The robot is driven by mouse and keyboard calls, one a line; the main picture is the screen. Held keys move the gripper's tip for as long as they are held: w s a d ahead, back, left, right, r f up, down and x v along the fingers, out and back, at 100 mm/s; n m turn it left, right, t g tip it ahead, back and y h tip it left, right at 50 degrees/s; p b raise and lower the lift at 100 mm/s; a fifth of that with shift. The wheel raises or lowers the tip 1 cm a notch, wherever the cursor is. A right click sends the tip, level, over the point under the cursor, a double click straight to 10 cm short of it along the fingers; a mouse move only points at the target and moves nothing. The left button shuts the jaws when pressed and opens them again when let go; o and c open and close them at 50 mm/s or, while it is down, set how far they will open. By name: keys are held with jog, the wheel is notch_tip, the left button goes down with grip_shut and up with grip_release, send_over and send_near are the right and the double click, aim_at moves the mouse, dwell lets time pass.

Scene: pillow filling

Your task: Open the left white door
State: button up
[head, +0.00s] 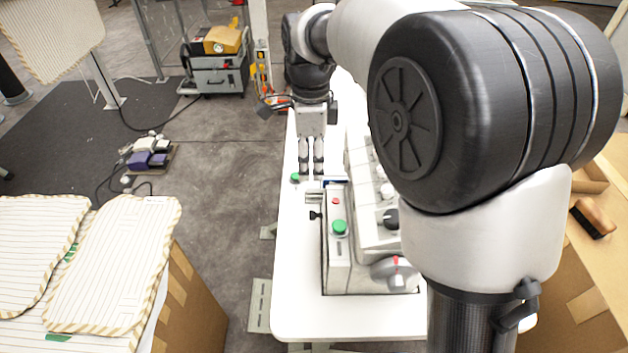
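My gripper (311,172) points down over the far left part of the white table, close to the far end of a white machine. Its two dark grey fingers are side by side with at most a narrow gap, and I see nothing between them. The machine's left part (338,255) has a green button, a red button and a small black knob. I cannot make out a left white door in this view. The machine's right side is hidden behind my arm.
The white table (300,312) is bare along its left and front edges. Striped pillow covers (115,265) lie at the lower left. A brush (592,217) lies at the right. A grey cart (215,75) stands at the back. Grey floor is free left of the table.

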aim_at(312, 212)
notch_tip(312, 212, down, 17)
jog(key=b, duration=0.5)
jog(key=shift+s+r, duration=0.1)
jog(key=shift+s, duration=0.05)
jog(key=shift+c, duration=0.5)
grip_shut()
